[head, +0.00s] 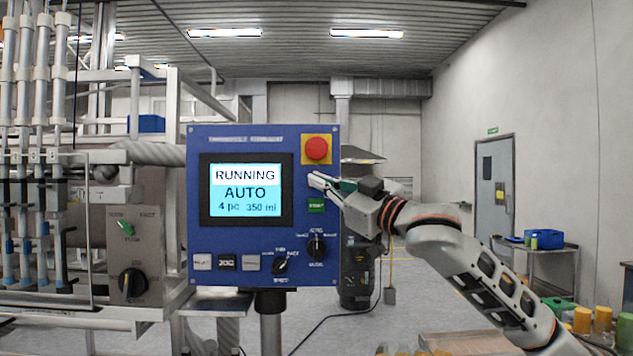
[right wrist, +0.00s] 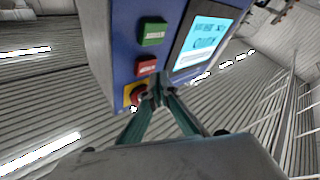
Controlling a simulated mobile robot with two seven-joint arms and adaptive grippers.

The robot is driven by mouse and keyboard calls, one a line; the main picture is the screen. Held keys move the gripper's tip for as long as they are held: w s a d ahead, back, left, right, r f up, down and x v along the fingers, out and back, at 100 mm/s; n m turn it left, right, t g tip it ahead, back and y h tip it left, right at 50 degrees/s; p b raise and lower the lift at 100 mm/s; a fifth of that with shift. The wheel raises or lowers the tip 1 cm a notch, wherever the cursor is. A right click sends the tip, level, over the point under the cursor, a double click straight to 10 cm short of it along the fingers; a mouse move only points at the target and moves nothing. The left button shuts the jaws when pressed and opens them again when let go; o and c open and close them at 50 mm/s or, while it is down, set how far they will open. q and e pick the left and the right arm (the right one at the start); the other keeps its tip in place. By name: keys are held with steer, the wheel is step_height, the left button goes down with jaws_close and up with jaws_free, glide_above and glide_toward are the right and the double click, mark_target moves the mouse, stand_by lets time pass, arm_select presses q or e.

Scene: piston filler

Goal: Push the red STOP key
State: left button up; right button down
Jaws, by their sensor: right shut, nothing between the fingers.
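The red STOP key (right wrist: 147,66) shows in the right wrist view on the blue panel (head: 240,143), between the green key (right wrist: 153,32) and the red mushroom button on its yellow plate (right wrist: 130,92). In the head view my right gripper (head: 313,179) hides it, between the mushroom button (head: 317,149) and the green key (head: 316,205). My right gripper (right wrist: 158,84) is shut and empty, its tips close to the red key; I cannot tell whether they touch. The screen (head: 245,190) reads RUNNING, AUTO, 4 pc, 350 ml. My left gripper is not in view.
Lower on the panel are several small keys (head: 227,262) and two black rotary knobs (head: 316,247). The filler's frame and tubes (head: 40,150) stand at the left. A cart with a blue bin (head: 545,238) stands far right. Open floor lies behind.

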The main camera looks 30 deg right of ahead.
steer(key=shift+w, duration=0.15)
stand_by(0.7)
steer(key=shift+w+d+p, duration=0.2)
steer(key=shift+w+p, duration=0.05)
steer(key=shift+p, duration=0.15)
steer(key=shift+w+d, duration=0.25)
steer(key=shift+w, duration=0.1)
stand_by(0.6)
steer(key=shift+s, duration=0.1)
stand_by(0.4)
steer(key=shift+s+a, duration=0.45)
steer(key=shift+s, duration=0.15)
steer(key=shift+s, duration=0.1)
steer(key=s+a, duration=0.1)
steer(key=s, duration=0.1)
steer(key=s+a, duration=0.1)
steer(key=s, duration=0.1)
steer(key=shift+a, duration=0.3)
stand_by(0.7)
